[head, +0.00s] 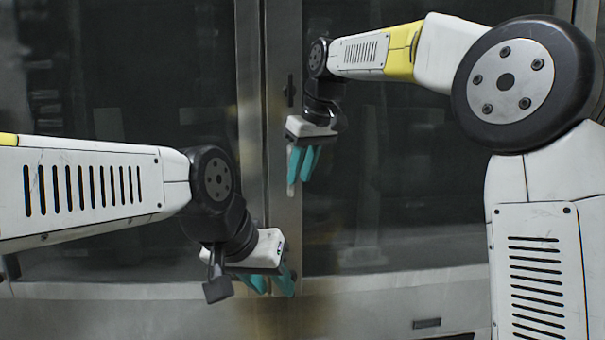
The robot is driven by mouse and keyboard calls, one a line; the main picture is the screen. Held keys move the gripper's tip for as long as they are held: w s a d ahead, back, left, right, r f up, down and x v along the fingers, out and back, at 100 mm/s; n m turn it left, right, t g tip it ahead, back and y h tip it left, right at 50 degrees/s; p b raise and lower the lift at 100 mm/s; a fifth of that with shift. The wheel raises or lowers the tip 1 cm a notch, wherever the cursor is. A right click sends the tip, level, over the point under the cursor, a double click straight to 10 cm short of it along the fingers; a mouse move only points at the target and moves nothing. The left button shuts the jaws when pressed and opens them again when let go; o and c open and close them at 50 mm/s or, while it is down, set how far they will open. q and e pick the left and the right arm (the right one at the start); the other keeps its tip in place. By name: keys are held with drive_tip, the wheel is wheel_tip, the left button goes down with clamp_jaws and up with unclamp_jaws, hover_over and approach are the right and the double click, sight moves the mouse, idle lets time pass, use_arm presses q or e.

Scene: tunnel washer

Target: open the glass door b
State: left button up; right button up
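Two large dark glass doors stand side by side in metal frames, one at left (110,120) and one at right (410,200). Both look closed, and their upright frames meet near the middle. I cannot tell by any label which is door b. My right gripper (303,164) points down in front of the right door's left upright. A small pale metal piece, perhaps a handle, shows by its fingertips; contact is unclear. My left gripper (271,283) is lower, in front of the frames' bottom, with its teal fingers apart and nothing visible between them.
A dark lock-like fitting (290,90) sits on the central upright above my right gripper. A metal panel (380,310) runs below the doors, with a small dark slot (427,323) at lower right. My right arm covers much of the right side.

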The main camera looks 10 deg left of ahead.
sight(292, 189)
drive_tip(key=shift+w+a, duration=0.9)
drive_tip(key=shift+a, duration=0.25)
drive_tip(key=shift+w+a+f, duration=0.2)
drive_tip(key=shift+f, duration=0.4)
drive_tip(key=shift+c, duration=0.2)
clamp_jaws()
